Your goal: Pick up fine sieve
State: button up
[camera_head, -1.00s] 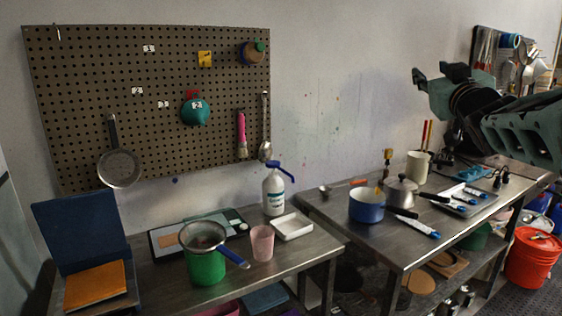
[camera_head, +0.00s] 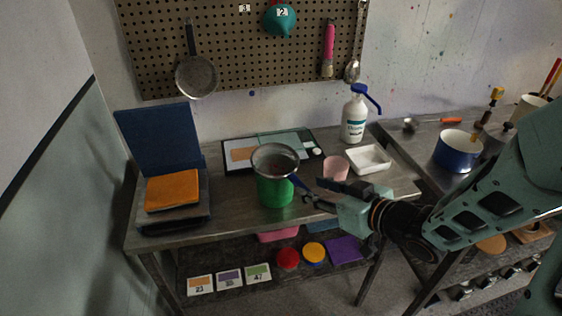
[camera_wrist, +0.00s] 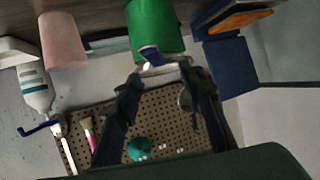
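The end of the handle (camera_wrist: 151,56) also shows in the wrist view, in line with the gap between my fingers. My gripper (camera_wrist: 158,74) is open, with its two dark fingers apart close to the handle end. I cannot tell whether they touch it. Another round sieve-like pan (camera_head: 196,76) hangs on the pegboard.
A blue case with an orange book (camera_head: 173,190) is on the left. The pegboard (camera_head: 240,45) is behind. The table front left of the bucket is clear.

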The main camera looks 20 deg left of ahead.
aim_at(297, 184)
jog(key=shift+p+x, duration=0.8)
jog(key=shift+p, duration=0.15)
jog(key=x, duration=0.5)
jog(key=f+x, duration=0.1)
jog(key=x, duration=0.2)
jog(key=shift+d, duration=0.25)
jog(key=shift+c, duration=0.6)
grip_shut()
